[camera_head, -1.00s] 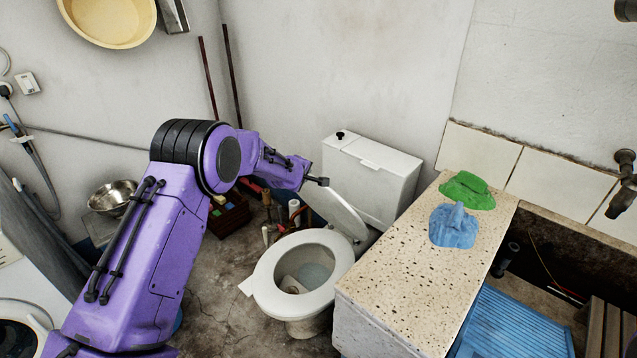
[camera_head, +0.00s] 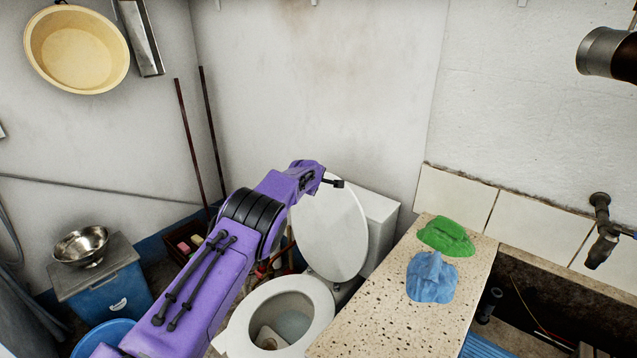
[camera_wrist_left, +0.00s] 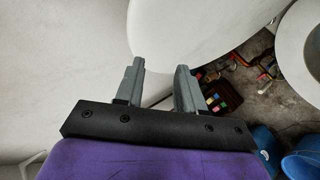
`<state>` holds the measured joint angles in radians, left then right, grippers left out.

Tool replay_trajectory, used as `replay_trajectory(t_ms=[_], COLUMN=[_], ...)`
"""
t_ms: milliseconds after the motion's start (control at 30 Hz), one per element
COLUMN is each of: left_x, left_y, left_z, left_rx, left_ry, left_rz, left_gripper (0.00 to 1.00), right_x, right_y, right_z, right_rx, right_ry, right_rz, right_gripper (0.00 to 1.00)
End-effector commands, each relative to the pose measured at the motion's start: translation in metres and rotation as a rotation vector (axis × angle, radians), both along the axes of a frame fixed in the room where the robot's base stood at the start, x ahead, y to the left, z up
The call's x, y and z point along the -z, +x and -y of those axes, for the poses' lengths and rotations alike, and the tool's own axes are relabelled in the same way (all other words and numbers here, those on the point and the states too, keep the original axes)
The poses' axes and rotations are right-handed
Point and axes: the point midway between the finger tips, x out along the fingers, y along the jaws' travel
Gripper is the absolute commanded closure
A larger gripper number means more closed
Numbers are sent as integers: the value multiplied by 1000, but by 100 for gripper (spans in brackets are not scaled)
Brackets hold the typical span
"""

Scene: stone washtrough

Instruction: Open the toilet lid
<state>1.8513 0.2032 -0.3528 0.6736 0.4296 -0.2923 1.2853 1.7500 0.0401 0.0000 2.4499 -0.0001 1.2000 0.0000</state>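The toilet lid (camera_head: 332,236) is white and stands raised, near upright, in front of the cistern (camera_head: 381,222). The toilet bowl and seat (camera_head: 317,300) lie open below it. My left gripper (camera_head: 338,184) is at the lid's top edge in the head view. In the left wrist view its two fingers (camera_wrist_left: 158,85) are apart with a gap between them, and the pale lid (camera_wrist_left: 185,35) fills the area beyond the fingertips. Whether the fingers touch the lid I cannot tell. My right gripper is in neither view.
A speckled stone counter (camera_head: 375,318) with a blue cloth (camera_head: 432,277) and a green cloth (camera_head: 446,236) stands right of the toilet. A blue box (camera_head: 112,292) with a metal bowl (camera_head: 81,245) is at left. Two dark poles (camera_head: 190,140) lean on the back wall.

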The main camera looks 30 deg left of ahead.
Motion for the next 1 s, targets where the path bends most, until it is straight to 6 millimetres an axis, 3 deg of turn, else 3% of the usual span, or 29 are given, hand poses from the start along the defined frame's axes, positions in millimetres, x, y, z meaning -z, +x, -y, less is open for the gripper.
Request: replay_trajectory(t_ms=[267,433,1000], left_x=[0,-8,-60], left_y=[4,-4,-75], left_z=[7,8,34], left_rx=[10,6,5], left_ry=[1,-1,0], left_rz=[1,2,0], left_gripper=[61,61,61], right_x=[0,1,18], right_y=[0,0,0], right_z=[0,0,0], right_rx=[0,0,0], right_ry=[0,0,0], right_rz=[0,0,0], right_gripper=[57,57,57])
